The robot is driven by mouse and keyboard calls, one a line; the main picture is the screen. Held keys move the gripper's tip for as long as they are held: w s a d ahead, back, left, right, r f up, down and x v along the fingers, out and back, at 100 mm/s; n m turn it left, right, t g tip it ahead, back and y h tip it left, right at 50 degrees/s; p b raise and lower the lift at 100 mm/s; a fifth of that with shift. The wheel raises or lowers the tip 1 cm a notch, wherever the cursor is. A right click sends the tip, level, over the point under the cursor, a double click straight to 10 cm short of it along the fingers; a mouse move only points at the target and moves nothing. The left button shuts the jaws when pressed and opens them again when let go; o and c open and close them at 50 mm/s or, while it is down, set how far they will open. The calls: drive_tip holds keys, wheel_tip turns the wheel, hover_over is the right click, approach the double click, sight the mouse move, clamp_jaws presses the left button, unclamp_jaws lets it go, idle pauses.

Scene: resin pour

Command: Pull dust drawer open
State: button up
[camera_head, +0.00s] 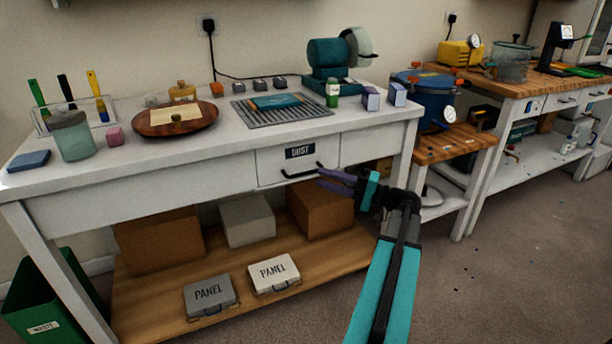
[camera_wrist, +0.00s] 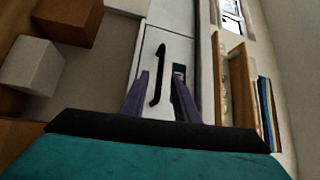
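The dust drawer (camera_head: 270,168) is a white drawer front under the worktop in the head view, with a black "DUST" label (camera_head: 300,151) and a black bar handle (camera_head: 299,174). Its front looks about flush with the bench frame. My gripper (camera_head: 321,178) is at the right end of the handle, with its purple fingers apart. In the wrist view, my gripper (camera_wrist: 162,78) is open, and the dark handle (camera_wrist: 157,78) lies between the two fingers. I see gaps beside the handle; contact cannot be told. The drawer front (camera_wrist: 152,45) also shows there.
The white bench (camera_head: 225,148) carries a wooden plate (camera_head: 176,122), a grey slatted mat (camera_head: 305,114) and a teal grinder (camera_head: 328,58). Boxes and two panel cases (camera_head: 210,296) stand on the lower shelf. A wooden side stand (camera_head: 455,145) is at the right.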

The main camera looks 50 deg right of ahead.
sight(307, 173)
drive_tip(key=shift+b+x, duration=0.45)
drive_tip(key=shift+x, duration=2.95)
clamp_jaws()
